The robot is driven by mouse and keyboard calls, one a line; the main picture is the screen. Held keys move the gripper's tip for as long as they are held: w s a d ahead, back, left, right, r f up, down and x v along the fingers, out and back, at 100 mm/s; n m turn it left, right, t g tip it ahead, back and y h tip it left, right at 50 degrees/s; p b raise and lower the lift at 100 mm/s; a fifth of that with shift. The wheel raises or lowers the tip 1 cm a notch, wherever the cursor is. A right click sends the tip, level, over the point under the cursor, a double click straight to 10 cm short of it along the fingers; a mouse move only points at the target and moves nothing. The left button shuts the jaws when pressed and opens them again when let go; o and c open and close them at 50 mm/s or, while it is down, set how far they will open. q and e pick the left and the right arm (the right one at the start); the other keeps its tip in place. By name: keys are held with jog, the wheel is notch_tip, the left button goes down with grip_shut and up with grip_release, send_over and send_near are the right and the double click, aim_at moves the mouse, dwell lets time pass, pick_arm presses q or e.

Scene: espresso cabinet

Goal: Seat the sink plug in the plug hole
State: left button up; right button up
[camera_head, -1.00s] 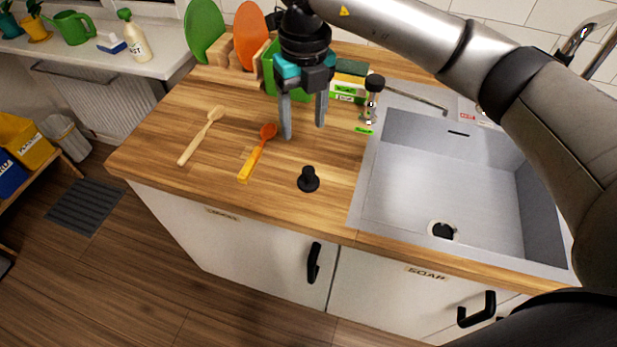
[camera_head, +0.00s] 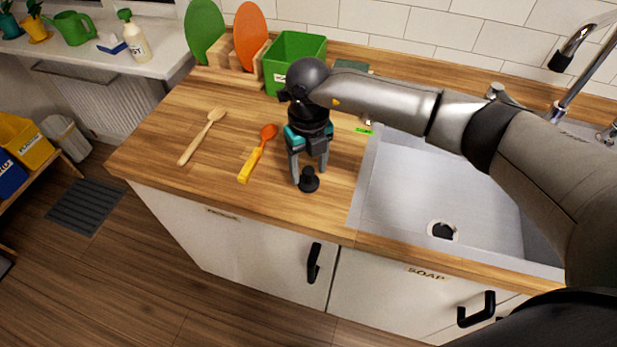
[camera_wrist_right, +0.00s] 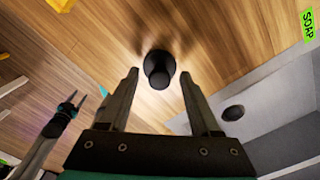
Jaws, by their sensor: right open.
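The black sink plug (camera_head: 309,183) stands upright on the wooden counter, left of the sink, with its knob up. My right gripper (camera_head: 308,172) is open and points down just above and behind the plug. In the right wrist view the plug (camera_wrist_right: 159,69) shows ahead between the two spread fingertips (camera_wrist_right: 158,76), with no finger closed on it. The dark plug hole (camera_head: 442,231) is in the sink floor near the front; it also shows in the right wrist view (camera_wrist_right: 233,113). My left gripper (camera_wrist_right: 75,104) shows small at the left of the right wrist view, its fingers apart.
The grey sink (camera_head: 400,205) lies to the right, under my right arm. An orange and yellow spoon (camera_head: 257,155) and a wooden spoon (camera_head: 203,135) lie left of the plug. A green bin (camera_head: 295,60) stands behind. The counter in front of the plug is clear.

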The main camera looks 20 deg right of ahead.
jog(key=shift+f, duration=0.7)
grip_shut()
